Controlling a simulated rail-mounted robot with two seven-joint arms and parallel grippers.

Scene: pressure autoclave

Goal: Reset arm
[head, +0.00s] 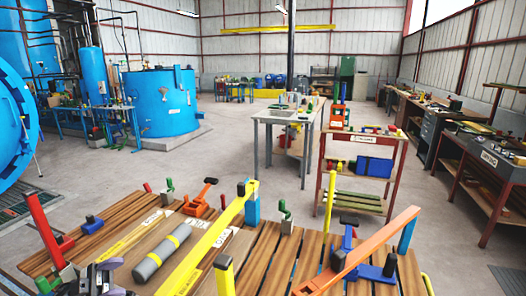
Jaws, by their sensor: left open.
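My left gripper (98,274) shows at the bottom left edge, open, over the near left part of a wooden slatted table (255,262). Nothing is seen between its fingers. Several lever-like arms stand on the table: a red one (44,228) tilted up at the left, a long yellow one (213,240) slanting across the middle, and an orange one (368,250) slanting up at the right beside a blue clamp (346,262). The gripper is near the base of the red arm; I cannot tell whether they touch. My right gripper is not in view.
Beyond are a red shelf cart (363,165), a grey table (285,116), workbenches at the right and blue tanks (160,100) at the left. The middle floor is open.

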